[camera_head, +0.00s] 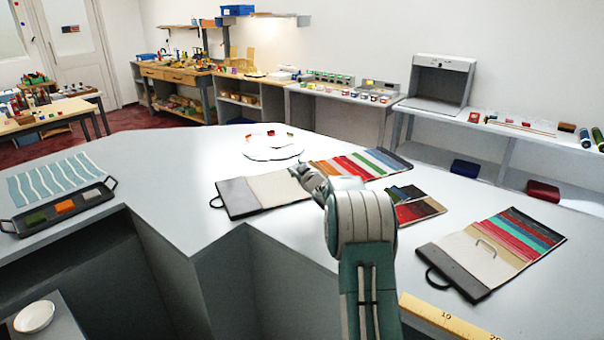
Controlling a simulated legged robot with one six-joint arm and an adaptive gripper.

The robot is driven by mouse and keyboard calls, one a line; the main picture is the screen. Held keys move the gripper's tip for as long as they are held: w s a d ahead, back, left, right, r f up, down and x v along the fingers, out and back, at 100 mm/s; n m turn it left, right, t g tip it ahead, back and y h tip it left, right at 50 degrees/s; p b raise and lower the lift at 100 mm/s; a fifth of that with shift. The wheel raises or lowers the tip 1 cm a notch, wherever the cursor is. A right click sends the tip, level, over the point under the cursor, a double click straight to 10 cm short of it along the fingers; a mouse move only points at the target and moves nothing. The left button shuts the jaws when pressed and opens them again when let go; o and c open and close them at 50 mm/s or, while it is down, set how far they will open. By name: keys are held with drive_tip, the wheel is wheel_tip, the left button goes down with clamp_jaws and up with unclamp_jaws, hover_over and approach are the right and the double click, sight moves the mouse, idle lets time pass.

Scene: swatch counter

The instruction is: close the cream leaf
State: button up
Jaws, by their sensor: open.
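Two swatch books lie open on the pale counter (190,190), each with a plain cream leaf. In the middle book, the cream leaf (272,190) lies flat between a dark cover (238,198) with a loop and a fan of coloured strips (362,164). In the right book, the cream leaf (470,262) carries a thin metal handle (486,247) and lies beside coloured strips (520,235). My gripper (300,172) is open at the middle book, by the right edge of its cream leaf. The fingertips are small; I cannot tell whether they touch it.
A smaller dark-red swatch set (418,210) lies partly behind my arm. A white round dish (272,151) stands behind the middle book. A black tray (60,208) sits at left, a yellow ruler (445,320) at front right. Clear counter lies left of the middle book.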

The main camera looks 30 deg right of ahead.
drive_tip(key=shift+s+a, duration=0.15)
drive_tip(key=shift+s, duration=1.85)
drive_tip(key=s+a+r+m+g+h, duration=0.2)
drive_tip(key=s+a+r+m+g, duration=0.25)
drive_tip(key=s+a+r, duration=0.8)
drive_tip(key=s+a+f+g+y, duration=0.1)
drive_tip(key=s+a, duration=0.4)
drive_tip(key=s, duration=0.6)
drive_tip(key=s+a+f+g+y, duration=0.1)
drive_tip(key=s+a+f+g, duration=0.3)
drive_tip(key=s, duration=0.7)
drive_tip(key=s+a+f+g+y, duration=0.1)
drive_tip(key=s+a, duration=0.5)
drive_tip(key=s, duration=0.6)
wheel_tip(320, 180, down, 3)
drive_tip(key=shift+a+r+m+g, duration=0.2)
drive_tip(key=shift+a+m+g, duration=0.2)
drive_tip(key=shift+g, duration=0.35)
